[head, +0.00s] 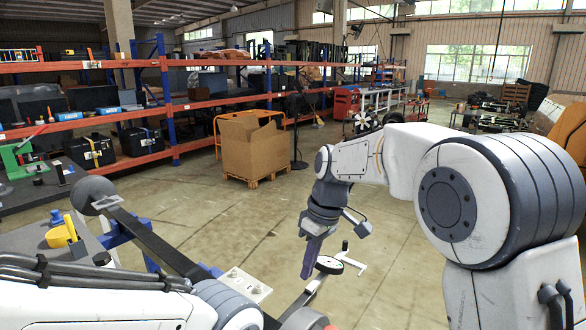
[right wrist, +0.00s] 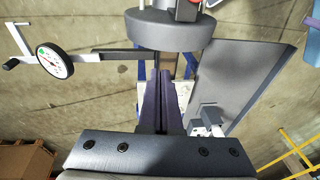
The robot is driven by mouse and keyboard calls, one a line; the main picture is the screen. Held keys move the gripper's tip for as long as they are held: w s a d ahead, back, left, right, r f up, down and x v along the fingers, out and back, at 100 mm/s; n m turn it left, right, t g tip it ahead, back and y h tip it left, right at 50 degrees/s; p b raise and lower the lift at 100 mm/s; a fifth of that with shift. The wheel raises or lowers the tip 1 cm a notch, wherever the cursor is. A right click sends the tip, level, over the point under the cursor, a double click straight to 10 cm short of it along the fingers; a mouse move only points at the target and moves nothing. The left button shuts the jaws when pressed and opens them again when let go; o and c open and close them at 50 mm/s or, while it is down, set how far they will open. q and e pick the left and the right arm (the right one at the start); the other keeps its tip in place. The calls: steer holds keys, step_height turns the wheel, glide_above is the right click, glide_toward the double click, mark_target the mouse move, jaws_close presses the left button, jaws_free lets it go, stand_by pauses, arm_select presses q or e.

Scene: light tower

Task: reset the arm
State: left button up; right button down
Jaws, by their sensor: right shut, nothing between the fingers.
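My right gripper (head: 307,272) hangs down in the middle of the head view, its purple-grey fingers together with nothing between them. The right wrist view also shows the closed fingers (right wrist: 160,85). A black-rimmed wheel with a white dial face (head: 328,264) is just right of the fingertips in the head view. It also shows at the upper left of the right wrist view (right wrist: 55,60), apart from the fingers. My left arm comes in at the lower left of the head view; its gripper is out of view.
A long dark beam (head: 155,240) with a round grey disc (head: 92,194) runs along the lower left. A grey bench (head: 45,240) holds a yellow item. A cardboard box (head: 254,150) stands on a pallet behind. Shelves line the left; open concrete floor lies in the middle.

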steer(key=s+f+m, duration=0.1)
steer(key=s+f, duration=0.1)
steer(key=s, duration=1.1)
steer(key=s+d+f+m+h, duration=0.1)
steer(key=s+f, duration=0.2)
steer(key=s, duration=1.1)
steer(key=shift+s+d+f+m, duration=0.2)
steer(key=shift+d+f+m, duration=0.05)
steer(key=shift+m, duration=0.15)
